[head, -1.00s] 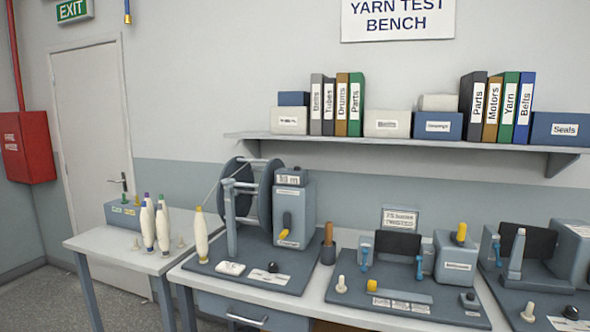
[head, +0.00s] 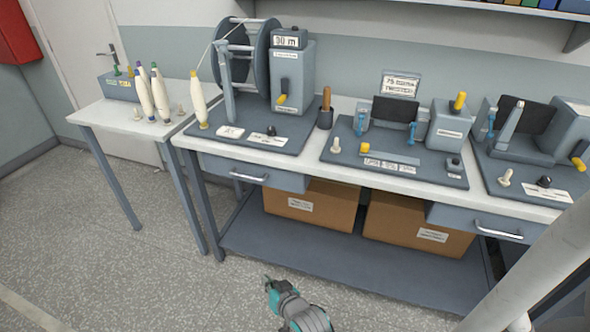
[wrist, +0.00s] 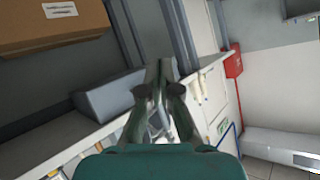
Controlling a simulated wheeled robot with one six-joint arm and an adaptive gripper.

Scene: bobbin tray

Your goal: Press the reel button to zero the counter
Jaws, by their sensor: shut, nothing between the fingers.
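The reel (head: 263,62) stands on a dark base plate on the bench, with a grey housing beside it. A counter display (head: 288,41) on top of the housing reads what looks like 30 m. A small black button (head: 271,130) sits on the front of the base plate, next to a white label. My gripper (head: 268,282) is low in the head view, in front of the bench, well apart from the button. In the wrist view my gripper (wrist: 159,70) is shut and empty; the reel button cannot be made out there.
Right of the reel stand two other test rigs (head: 400,150) with similar black buttons. A yarn bobbin (head: 198,100) stands at the reel plate's left edge. Cardboard boxes (head: 310,203) lie on the lower shelf. The floor (head: 150,250) before the bench is free.

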